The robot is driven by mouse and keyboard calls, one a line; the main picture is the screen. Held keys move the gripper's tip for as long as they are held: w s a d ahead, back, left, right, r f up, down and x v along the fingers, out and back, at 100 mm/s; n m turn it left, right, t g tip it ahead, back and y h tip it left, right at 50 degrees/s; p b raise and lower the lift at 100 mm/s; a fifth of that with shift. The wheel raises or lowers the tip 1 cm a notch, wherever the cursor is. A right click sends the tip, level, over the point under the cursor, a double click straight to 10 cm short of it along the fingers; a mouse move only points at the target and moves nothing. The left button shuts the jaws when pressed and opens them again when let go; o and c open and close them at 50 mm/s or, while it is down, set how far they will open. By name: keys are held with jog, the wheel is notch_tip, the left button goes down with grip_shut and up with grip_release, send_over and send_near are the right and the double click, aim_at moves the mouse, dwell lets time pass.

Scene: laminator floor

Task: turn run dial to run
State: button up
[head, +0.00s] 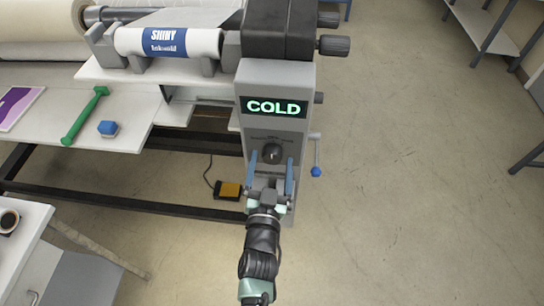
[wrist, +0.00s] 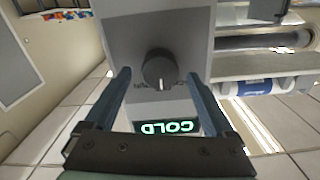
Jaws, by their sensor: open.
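The run dial (head: 272,152) is a dark round knob on the grey front of the machine's end housing, below a lit display (head: 273,107) reading COLD. In the wrist view the dial (wrist: 158,68) shows a white pointer mark on the side towards the display (wrist: 167,127), which appears upside down there. My gripper (head: 271,160) is open and empty, with its two blue fingers on either side of the dial in the picture. I see a gap between each finger and the dial in the wrist view. Whether the fingertips reach its depth is unclear.
A crank handle with a blue knob (head: 316,171) hangs just right of the housing. A green tool (head: 84,117) and a blue-topped block (head: 108,129) lie on the table. Floor to the right is clear.

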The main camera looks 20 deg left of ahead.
jog(key=shift+x, duration=0.8)
jog(key=c, duration=1.4)
